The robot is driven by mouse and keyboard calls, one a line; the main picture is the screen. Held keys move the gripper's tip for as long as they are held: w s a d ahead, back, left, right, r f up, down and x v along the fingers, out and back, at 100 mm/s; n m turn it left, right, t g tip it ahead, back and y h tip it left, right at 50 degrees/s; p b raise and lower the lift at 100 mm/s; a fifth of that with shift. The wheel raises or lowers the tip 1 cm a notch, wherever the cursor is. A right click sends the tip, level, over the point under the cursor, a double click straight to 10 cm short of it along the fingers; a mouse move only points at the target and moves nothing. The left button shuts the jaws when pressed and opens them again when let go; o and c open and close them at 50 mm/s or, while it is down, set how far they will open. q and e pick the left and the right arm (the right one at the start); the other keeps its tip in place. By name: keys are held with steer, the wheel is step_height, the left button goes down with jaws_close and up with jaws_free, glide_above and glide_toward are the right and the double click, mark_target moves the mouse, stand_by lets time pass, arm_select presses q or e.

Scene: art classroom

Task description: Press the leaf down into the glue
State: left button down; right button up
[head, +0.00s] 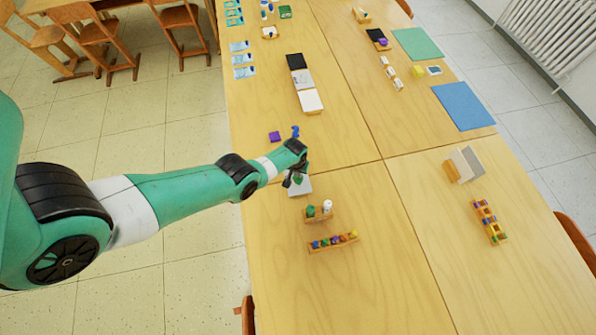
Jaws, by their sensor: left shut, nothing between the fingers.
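My left gripper (289,182) is at the end of the green arm that reaches in from the left. It is shut, with nothing seen in it, and points down over a small pale sheet (304,189) on the table. A small dark green patch, probably the leaf (298,180), shows right beside the fingertips over the sheet. I cannot tell whether the fingers touch it. No glue can be made out; the gripper hides part of the sheet. My right gripper is not in view.
In front of the sheet stand a small wooden holder (318,216) with a green and a white item, and a wooden tray (334,243) of coloured pieces. A purple block (274,136) and a blue item (295,131) lie behind. The table's (400,260) front middle is clear.

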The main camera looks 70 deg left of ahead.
arm_select(q)
steer(key=shift+f+b, duration=0.4)
steer(key=shift+f, duration=0.05)
steer(key=shift+r, duration=0.15)
stand_by(0.7)
step_height(320, 180, up, 7)
steer(key=p, duration=0.7)
stand_by(0.6)
